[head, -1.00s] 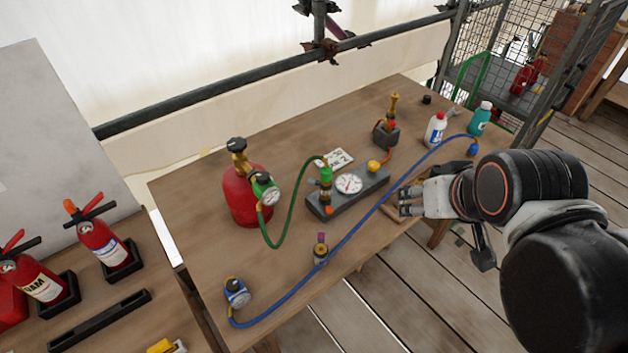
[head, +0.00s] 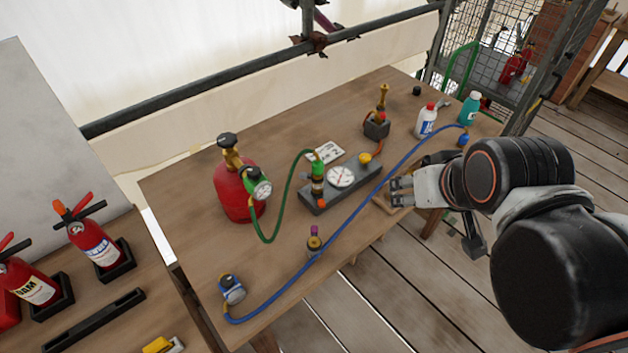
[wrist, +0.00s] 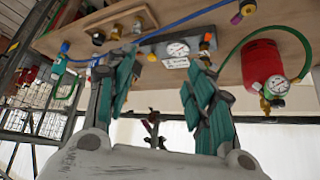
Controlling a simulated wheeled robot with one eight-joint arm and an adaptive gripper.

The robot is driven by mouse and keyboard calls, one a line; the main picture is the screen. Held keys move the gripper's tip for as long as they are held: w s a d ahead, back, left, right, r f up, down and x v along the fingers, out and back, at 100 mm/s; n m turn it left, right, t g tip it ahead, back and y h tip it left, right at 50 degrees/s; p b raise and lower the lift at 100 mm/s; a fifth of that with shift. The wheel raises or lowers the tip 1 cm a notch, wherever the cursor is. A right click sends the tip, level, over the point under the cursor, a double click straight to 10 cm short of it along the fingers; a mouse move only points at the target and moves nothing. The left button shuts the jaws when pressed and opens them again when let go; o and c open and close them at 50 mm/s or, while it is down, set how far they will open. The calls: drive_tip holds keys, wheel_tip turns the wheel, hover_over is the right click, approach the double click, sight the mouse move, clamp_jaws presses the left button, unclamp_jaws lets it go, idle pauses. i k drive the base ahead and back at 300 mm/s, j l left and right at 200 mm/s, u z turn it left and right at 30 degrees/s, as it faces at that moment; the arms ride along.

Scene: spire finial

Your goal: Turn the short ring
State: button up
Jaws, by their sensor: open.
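No part is plainly marked as the short ring, so I cannot tell which collar it is. A grey gauge block (head: 352,184) on the bench carries a dial, a green collar (head: 318,168), an orange knob (head: 321,203) and a yellow knob (head: 365,158). A small brass fitting with a purple top (head: 314,241) stands at the bench's front, near the blue hose. It also shows in the wrist view (wrist: 237,18). My gripper (head: 394,190) is open and empty at the bench's front edge, right of the gauge block. Its teal-padded fingers spread in the wrist view (wrist: 158,85).
A red cylinder (head: 234,198) with a green hose stands left of the block. A blue hose (head: 355,213) crosses the bench. A brass nozzle in a dark block (head: 376,127) and bottles (head: 426,121) stand behind. The bench's left front is mostly clear.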

sight(304, 175)
drive_tip(key=i+u, duration=0.15)
drive_tip(key=u, duration=0.25)
drive_tip(key=i+u, duration=0.1)
drive_tip(key=u, duration=0.25)
drive_tip(key=i+u, duration=0.15)
drive_tip(key=u, duration=0.25)
